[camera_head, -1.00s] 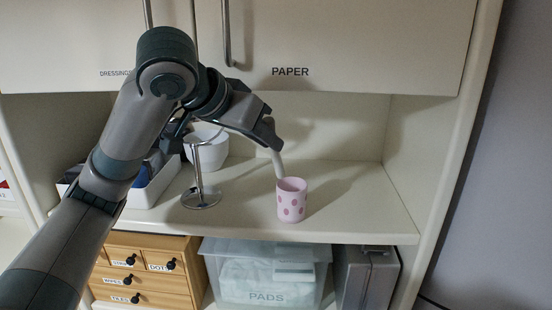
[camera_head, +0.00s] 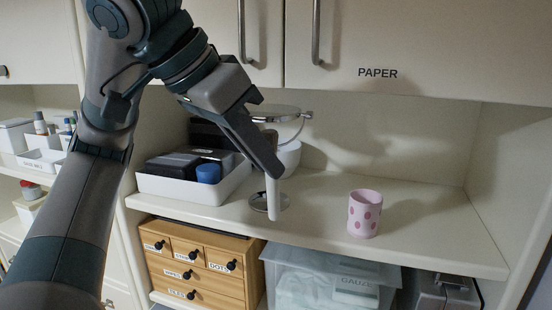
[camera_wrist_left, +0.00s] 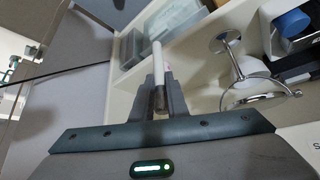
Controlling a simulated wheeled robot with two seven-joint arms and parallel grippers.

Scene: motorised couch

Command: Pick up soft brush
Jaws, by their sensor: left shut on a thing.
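The soft brush (camera_head: 272,198) shows as a pale, slim stick pointing down from my left gripper (camera_head: 274,172) in the head view. My left gripper is shut on it and holds it in front of the shelf, left of the pink spotted cup (camera_head: 365,214) and apart from it. The brush's upper part is hidden by the fingers. In the left wrist view the pale brush (camera_wrist_left: 157,62) stands out between the fingers of the left gripper (camera_wrist_left: 160,88). My right gripper is not in view.
A round mirror (camera_head: 276,111) on a metal stand and a white bowl (camera_head: 289,157) are behind the gripper. A white tray (camera_head: 212,192) with dark boxes is at the left. The shelf right of the cup is clear. Cupboard doors (camera_head: 430,45) overhang it.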

